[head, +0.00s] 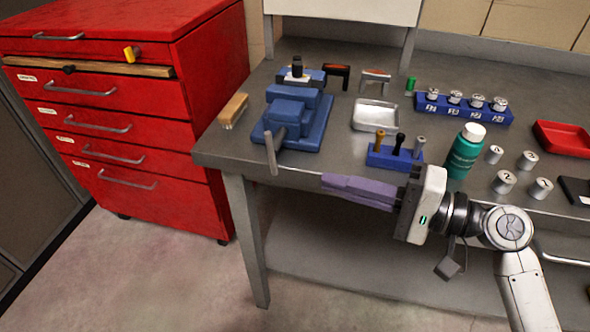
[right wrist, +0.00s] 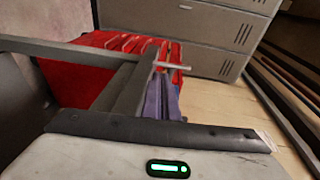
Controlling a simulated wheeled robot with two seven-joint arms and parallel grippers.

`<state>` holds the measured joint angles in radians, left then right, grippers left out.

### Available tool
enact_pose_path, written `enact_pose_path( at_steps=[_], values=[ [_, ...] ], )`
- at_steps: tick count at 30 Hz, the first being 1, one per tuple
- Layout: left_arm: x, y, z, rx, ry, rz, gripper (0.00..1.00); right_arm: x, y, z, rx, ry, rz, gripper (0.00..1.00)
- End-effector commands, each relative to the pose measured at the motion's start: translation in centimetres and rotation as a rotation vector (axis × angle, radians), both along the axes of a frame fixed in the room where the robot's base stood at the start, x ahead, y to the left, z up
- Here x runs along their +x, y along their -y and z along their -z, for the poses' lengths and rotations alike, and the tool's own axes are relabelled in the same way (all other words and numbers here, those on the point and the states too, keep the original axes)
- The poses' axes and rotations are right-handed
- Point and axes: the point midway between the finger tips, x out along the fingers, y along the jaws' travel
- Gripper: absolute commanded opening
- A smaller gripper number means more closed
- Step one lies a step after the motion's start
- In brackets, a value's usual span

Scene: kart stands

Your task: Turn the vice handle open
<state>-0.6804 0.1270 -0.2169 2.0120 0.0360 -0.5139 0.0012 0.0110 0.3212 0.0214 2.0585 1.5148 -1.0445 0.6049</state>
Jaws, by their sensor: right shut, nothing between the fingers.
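The blue vice (head: 290,113) stands on the near left part of the grey workbench (head: 222,147). Its grey handle bar (head: 271,154) hangs at the vice's front, near the bench edge, and looks close to upright with a slight tilt. My right gripper (head: 324,181) has purple fingers, is shut and empty, and points left. It is in front of the bench edge, to the right of the handle and apart from it in the picture. Its purple fingers also show in the right wrist view (right wrist: 163,100). My left gripper is not in view.
A wooden-handled brush (head: 234,110) lies left of the vice. A blue tool holder (head: 395,157), a metal tray (head: 376,115) and a green bottle (head: 465,151) stand to its right. A red drawer cabinet (head: 130,120) is at the left. Floor is free before the bench.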

Motion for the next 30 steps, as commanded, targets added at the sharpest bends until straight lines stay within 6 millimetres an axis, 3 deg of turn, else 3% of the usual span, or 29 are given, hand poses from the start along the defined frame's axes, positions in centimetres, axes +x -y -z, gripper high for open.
enact_pose_path(
  at_steps=[6,12,30],
  values=[
    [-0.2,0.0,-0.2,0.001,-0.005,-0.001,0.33,2.3,-4.1,0.2,0.004,0.001,0.0,0.0],
    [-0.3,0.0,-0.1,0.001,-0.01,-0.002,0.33,3.6,-6.4,0.6,0.001,0.0,0.001,0.0],
    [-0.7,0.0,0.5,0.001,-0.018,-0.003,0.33,4.1,-7.3,0.9,0.003,0.002,0.001,0.0]
  ],
)
